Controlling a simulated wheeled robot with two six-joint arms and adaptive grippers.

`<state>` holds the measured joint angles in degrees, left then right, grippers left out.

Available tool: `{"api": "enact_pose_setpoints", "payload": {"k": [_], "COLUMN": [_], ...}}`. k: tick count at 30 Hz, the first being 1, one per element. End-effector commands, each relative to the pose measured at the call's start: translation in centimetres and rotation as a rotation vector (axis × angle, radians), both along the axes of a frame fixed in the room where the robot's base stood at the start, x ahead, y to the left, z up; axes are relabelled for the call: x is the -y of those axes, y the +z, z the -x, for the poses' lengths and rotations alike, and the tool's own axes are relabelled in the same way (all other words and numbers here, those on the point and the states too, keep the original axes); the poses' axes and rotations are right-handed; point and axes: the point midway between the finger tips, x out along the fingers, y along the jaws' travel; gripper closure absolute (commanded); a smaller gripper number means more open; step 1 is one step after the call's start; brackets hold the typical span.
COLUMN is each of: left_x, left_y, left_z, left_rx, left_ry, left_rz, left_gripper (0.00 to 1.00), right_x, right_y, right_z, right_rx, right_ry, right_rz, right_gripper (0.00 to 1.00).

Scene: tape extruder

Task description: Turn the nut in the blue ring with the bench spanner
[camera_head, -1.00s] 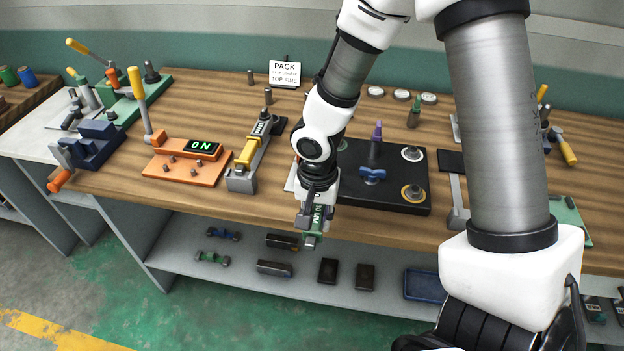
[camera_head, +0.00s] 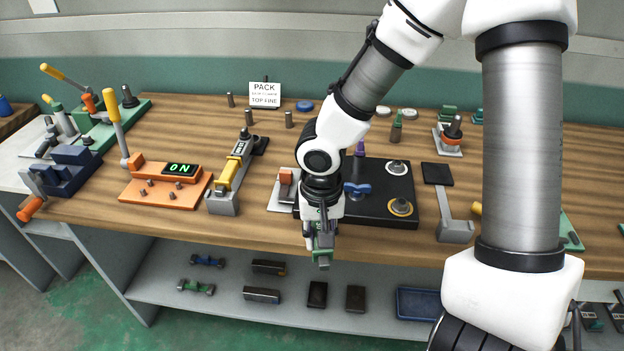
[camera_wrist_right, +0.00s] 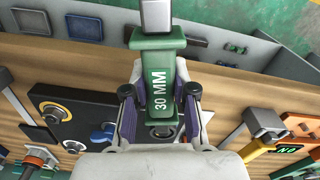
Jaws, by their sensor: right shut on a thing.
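My right gripper (camera_head: 322,238) is shut on a green tool marked 30 MM (camera_wrist_right: 161,95) with a grey metal end; it hangs over the bench's front edge in the head view. I cannot tell whether this tool is the bench spanner. Behind it lies a black plate (camera_head: 385,218) with a blue two-lobed piece (camera_head: 357,188), a yellow ring (camera_head: 400,207) and a pale ring (camera_head: 398,167). The blue piece also shows in the wrist view (camera_wrist_right: 103,132). My arm hides the plate's left part. No nut inside a blue ring can be made out. My left gripper is out of view.
An orange base (camera_head: 160,195) with a lever and ON display, and a yellow-handled clamp (camera_head: 230,175), stand left. A grey flat-headed tool (camera_head: 453,230) lies right of the plate. A blue disc (camera_head: 304,106) lies at the back. The shelf below (camera_head: 225,278) holds several small blocks.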

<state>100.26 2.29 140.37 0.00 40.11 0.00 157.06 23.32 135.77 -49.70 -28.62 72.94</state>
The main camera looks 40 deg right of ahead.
Motion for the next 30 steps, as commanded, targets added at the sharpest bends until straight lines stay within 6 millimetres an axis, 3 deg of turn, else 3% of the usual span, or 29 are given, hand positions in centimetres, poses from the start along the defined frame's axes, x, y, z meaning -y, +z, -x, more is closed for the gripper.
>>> {"api": "enact_pose_setpoints", "payload": {"k": [5, 30], "left_x": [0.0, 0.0], "left_y": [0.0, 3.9], "left_z": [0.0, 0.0], "left_rx": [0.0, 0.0], "left_ry": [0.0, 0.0], "left_rz": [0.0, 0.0], "left_gripper": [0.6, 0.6], "right_x": [0.2, 0.2], "right_y": [0.2, 5.1], "right_z": [0.2, 0.1], "right_rx": [0.0, -0.001], "right_ry": [0.017, 0.015], "right_rz": [0.001, 0.001], "right_gripper": [1.0, 1.0]}}
